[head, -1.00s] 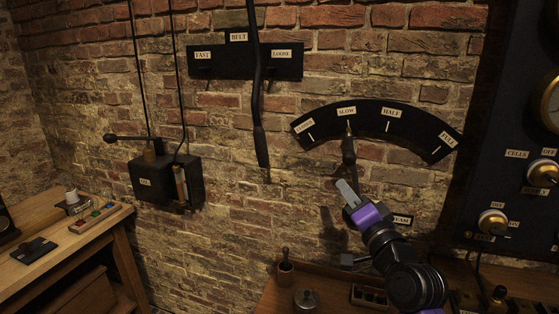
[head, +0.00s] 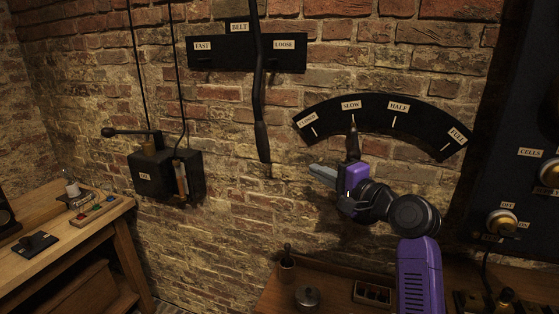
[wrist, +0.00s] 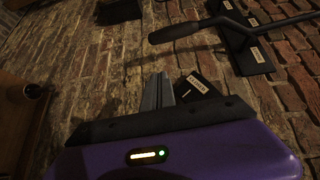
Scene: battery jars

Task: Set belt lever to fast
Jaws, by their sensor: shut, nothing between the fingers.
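The belt lever (head: 260,100) is a long dark bar that hangs down the brick wall in front of the belt plate (head: 225,54). The plate is labelled FAST at left, BELT at top and LOOSE at right. The lever stands nearer the LOOSE label. In the wrist view the lever's handle (wrist: 180,31) shows above the fingers, apart from them. My gripper (head: 318,173) is shut and empty, to the right of and slightly below the lever's lower end, pointing left.
A curved scale (head: 375,122) with CLOSED, SLOW, HALF and FULL labels is just above my gripper, its pointer at SLOW. A black box with a side lever (head: 165,172) is at left. A bench (head: 265,300) with small items stands below.

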